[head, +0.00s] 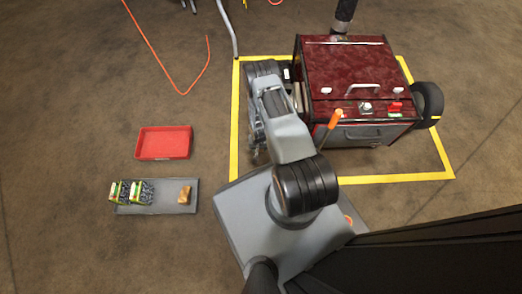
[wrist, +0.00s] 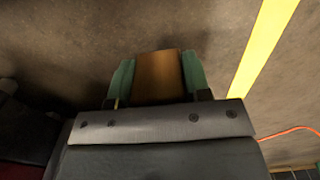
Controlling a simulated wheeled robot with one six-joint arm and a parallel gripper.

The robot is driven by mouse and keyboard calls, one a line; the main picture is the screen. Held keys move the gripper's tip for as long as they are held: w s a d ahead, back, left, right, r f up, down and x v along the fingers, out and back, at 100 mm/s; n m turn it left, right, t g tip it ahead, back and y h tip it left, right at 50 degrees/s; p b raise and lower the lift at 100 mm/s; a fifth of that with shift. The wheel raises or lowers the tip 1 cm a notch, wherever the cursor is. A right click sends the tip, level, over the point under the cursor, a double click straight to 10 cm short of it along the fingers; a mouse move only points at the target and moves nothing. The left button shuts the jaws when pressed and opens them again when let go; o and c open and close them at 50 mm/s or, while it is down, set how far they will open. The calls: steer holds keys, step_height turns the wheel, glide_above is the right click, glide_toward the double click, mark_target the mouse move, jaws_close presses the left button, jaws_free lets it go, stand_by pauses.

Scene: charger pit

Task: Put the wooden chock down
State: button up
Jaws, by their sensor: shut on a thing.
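The wooden chock (wrist: 158,80) is a brown block in the wrist view. My gripper (wrist: 157,76) is shut on it, with one green finger pad against each side. Bare floor shows beyond the chock, and I cannot tell whether the chock touches it. In the head view my arm is folded beside the left side of the dark red cart, near the yellow line, and it hides the chock and the fingertips.
The dark red cart (head: 345,65) with black wheels stands inside a yellow floor outline (head: 234,120). A red tray (head: 163,143) and a grey tray (head: 160,209) with small boxes and a tan piece (head: 184,194) lie left. An orange cable (head: 160,65) crosses the floor behind.

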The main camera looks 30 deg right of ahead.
steer(key=shift+w+d+f+b, duration=0.2)
steer(key=shift+f+b, duration=0.2)
steer(key=shift+f, duration=0.05)
steer(key=shift+w+d+f+b, duration=0.15)
steer(key=shift+f+b, duration=0.2)
steer(key=shift+f, duration=0.5)
steer(key=shift+d+f+b, duration=0.1)
steer(key=shift+f+b, duration=0.2)
steer(key=shift+f, duration=0.5)
steer(key=shift+f, duration=0.1)
steer(key=o, duration=1)
steer(key=shift+c, duration=0.2)
